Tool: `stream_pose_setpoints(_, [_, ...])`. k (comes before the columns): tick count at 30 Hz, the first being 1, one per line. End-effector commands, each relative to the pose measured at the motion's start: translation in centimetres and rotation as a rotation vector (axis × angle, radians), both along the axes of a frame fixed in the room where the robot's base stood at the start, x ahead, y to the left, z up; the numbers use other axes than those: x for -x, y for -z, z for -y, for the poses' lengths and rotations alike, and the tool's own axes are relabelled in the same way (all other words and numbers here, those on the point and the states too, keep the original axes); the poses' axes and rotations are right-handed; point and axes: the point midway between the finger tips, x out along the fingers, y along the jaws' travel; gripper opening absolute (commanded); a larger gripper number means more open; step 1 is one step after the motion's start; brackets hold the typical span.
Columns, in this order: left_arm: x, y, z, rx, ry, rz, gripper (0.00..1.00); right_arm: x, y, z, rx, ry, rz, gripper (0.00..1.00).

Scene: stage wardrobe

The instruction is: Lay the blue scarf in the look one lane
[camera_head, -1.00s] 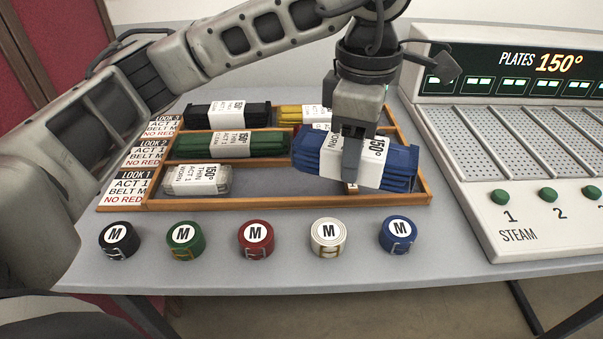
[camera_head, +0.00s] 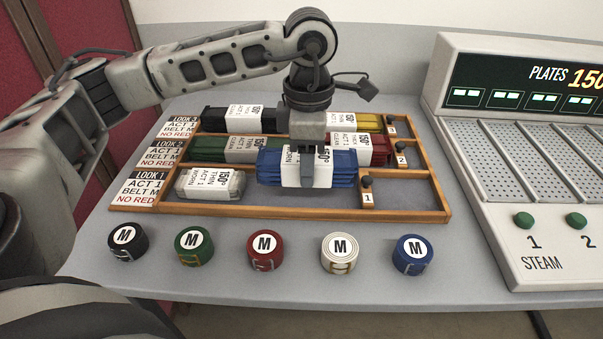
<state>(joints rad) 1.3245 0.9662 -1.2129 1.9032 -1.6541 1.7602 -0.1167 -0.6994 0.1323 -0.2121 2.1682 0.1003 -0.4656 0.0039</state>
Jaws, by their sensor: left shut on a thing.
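My left gripper (camera_head: 307,172) is shut on the folded blue scarf (camera_head: 340,168), which has a white paper band. The scarf is over the front lane, look one, of the wooden tray (camera_head: 300,213), between a folded white scarf (camera_head: 209,186) and the small peg block marked 1 (camera_head: 367,190). I cannot tell whether the scarf touches the lane floor. The LOOK 1 card (camera_head: 139,189) lies at the lane's left end. My right gripper is not in view.
The look two lane behind holds a green scarf (camera_head: 207,149) and a red scarf (camera_head: 374,149). The look three lane holds black (camera_head: 218,119) and yellow (camera_head: 368,121) ones. Several rolled belts lie in front, including a blue one (camera_head: 413,255). A steam plate machine (camera_head: 500,240) stands at right.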

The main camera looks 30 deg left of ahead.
Motion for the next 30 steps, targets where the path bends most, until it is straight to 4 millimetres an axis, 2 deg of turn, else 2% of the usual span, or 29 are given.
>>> stream_pose_setpoints(7, [-0.1,2.0,-1.6,-0.001,-0.003,-0.003,0.24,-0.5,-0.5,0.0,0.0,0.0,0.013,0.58])
stream_pose_setpoints(13, [-0.1,4.4,-1.4,0.001,0.0,0.001,0.24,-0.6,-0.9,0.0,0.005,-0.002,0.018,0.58])
stream_pose_setpoints(25, [-0.2,5.1,-1.3,0.0,0.0,0.001,0.24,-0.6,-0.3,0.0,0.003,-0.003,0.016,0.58])
stream_pose_setpoints(26, [-0.1,5.0,-1.3,0.001,0.0,0.001,0.55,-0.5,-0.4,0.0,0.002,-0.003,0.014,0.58])
stream_pose_setpoints(27, [-0.1,5.0,-1.3,0.001,0.0,0.001,0.59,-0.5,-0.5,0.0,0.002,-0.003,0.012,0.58])
stream_pose_setpoints(30, [-0.1,4.9,-1.3,0.001,0.0,0.001,0.59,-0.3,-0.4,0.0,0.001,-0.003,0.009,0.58])
